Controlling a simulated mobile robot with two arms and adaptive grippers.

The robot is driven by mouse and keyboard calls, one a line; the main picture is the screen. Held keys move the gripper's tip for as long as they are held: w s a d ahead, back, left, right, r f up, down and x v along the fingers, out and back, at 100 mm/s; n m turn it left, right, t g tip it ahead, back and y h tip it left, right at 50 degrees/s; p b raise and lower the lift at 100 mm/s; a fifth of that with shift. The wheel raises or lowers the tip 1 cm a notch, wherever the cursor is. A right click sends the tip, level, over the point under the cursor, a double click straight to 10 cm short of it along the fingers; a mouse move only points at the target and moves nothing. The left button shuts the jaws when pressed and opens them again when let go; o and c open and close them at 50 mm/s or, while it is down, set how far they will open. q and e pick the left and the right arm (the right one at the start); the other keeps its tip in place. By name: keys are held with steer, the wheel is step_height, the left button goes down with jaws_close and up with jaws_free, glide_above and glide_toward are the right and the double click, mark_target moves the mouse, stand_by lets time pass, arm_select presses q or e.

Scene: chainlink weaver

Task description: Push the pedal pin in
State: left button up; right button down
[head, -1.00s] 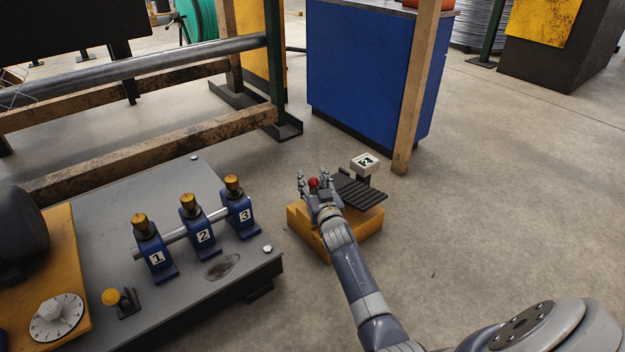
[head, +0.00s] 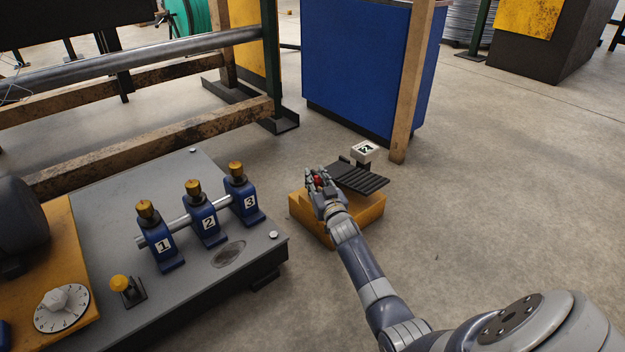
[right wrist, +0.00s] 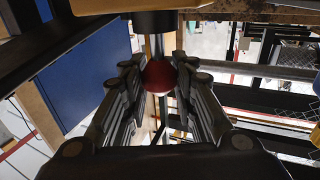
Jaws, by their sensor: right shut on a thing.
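The pedal pin has a red round knob (head: 317,181), and it sits at the left side of the yellow pedal base (head: 369,216). My right gripper (head: 319,180) is at the knob and shut on it. In the right wrist view the red knob (right wrist: 160,76) lies between the two fingers, with a metal shaft running from it into a dark collar (right wrist: 155,22). How deep the pin sits cannot be told. The black ribbed pedal (head: 358,178) is on the base, just right of the gripper. My left gripper is not in view.
A small white box marked 2 (head: 364,151) stands behind the pedal. A wooden post (head: 411,85) and a blue cabinet (head: 355,65) are behind it. The grey machine bed (head: 200,280) with blue numbered blocks lies to the left. The floor at right is clear.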

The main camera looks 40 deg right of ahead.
mark_target(316, 176)
steer(key=shift+s+a+f, duration=0.1)
steer(key=shift+a+f, duration=0.05)
steer(key=shift+f, duration=0.3)
steer(key=c, duration=1.3)
jaws_free()
steer(key=shift+c, duration=0.2)
steer(key=shift+r, duration=0.1)
steer(key=shift+r, duration=0.1)
steer(key=shift+r, duration=0.25)
step_height(316, 176, up, 8)
steer(key=shift+r, duration=0.7)
